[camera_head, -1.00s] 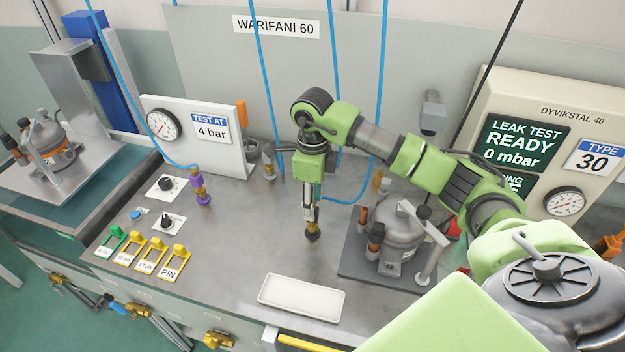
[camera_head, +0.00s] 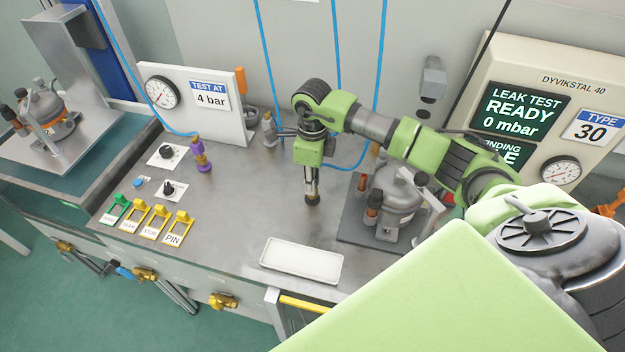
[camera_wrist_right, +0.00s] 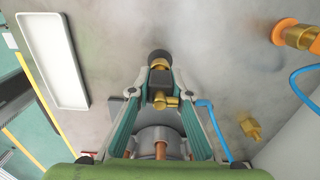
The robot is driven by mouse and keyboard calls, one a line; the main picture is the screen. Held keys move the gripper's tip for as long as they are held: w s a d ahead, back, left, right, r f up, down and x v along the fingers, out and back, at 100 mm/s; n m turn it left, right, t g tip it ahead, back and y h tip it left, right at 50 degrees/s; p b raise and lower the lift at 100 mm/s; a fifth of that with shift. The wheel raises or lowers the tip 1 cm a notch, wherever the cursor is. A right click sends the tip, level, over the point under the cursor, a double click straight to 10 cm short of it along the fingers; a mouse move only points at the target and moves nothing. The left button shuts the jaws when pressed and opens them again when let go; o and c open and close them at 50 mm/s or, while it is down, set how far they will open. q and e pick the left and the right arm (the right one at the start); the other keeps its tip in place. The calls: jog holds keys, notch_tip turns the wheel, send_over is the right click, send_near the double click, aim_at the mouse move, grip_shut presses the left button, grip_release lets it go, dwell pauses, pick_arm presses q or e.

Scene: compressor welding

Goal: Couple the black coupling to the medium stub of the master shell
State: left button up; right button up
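The black coupling (camera_wrist_right: 159,60), with brass parts, sits between the fingertips of my right gripper (camera_wrist_right: 160,82), which is shut on it. In the head view the right gripper (camera_head: 312,186) points down above the bench, left of the master shell, and the coupling (camera_head: 312,200) is at its tip. The master shell (camera_head: 400,196) is a grey metal vessel on a dark plate, with copper stubs (camera_head: 372,200) on its left side. The shell (camera_wrist_right: 152,134) shows partly behind the fingers in the wrist view. Coupling and stubs are apart. My left gripper is not in view.
A white tray (camera_head: 302,262) lies in front of the shell's plate (camera_head: 352,232). A purple coupling (camera_head: 202,155) stands on the bench at left, near the yellow switches (camera_head: 157,222). A blue hose (camera_head: 345,166) hangs behind my gripper. A leak tester (camera_head: 550,90) stands at the right.

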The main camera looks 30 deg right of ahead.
grip_shut()
jog(key=shift+r, duration=0.4)
